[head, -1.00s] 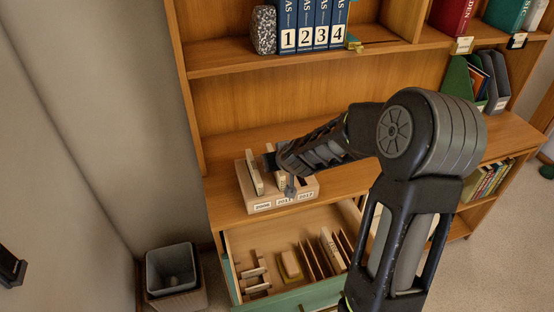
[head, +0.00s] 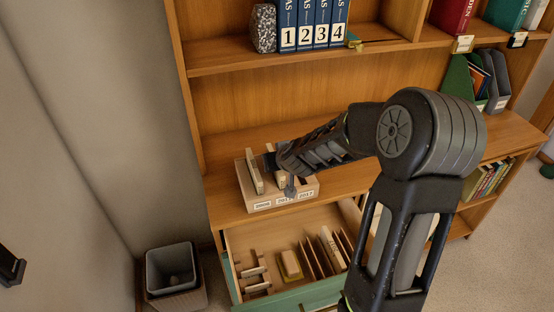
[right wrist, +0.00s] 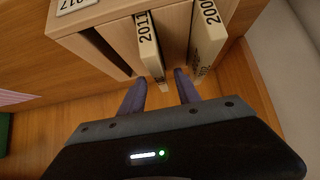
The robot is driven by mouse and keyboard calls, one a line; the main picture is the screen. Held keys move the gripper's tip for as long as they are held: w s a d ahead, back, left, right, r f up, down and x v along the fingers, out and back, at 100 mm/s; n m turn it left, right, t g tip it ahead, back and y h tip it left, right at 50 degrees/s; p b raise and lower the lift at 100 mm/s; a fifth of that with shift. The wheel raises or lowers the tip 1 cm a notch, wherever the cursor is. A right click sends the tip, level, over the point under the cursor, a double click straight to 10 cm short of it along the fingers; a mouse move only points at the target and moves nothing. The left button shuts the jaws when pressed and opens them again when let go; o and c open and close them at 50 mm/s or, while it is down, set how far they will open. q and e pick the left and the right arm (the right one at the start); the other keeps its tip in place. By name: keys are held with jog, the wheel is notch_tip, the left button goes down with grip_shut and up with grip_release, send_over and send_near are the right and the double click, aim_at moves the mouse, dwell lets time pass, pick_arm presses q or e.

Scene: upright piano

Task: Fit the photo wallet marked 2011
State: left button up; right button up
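A wooden holder (head: 300,193) with labelled slots stands on the shelf in the head view; its front labels are small. In the right wrist view a cream wallet marked 2011 (right wrist: 150,48) stands in the middle slot. A second cream wallet (right wrist: 206,45), its mark starting with 200, stands beside it. The slot by the holder's 2017 label looks dark and empty. My right gripper (right wrist: 161,88) is open, its fingertips apart on either side of the 2011 wallet's near end, with gaps showing. A dark part at the head view's left edge may be my left gripper; its fingers are unclear.
Below the holder, an open green-fronted drawer (head: 318,293) contains dividers and small blocks. Numbered blue books (head: 305,25) and a speckled block (head: 264,28) stand on the shelf above. A grey bin (head: 171,270) is on the floor at left. My right arm hides part of the shelf.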

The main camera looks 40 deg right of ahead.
jog(key=p+v, duration=0.4)
jog(key=v, duration=0.3)
jog(key=shift+r, duration=0.2)
jog(key=shift+s+a+r, duration=0.1)
jog(key=shift+s+a, duration=0.05)
jog(key=shift+s, duration=0.15)
jog(key=shift+a, duration=0.1)
dwell(0.5)
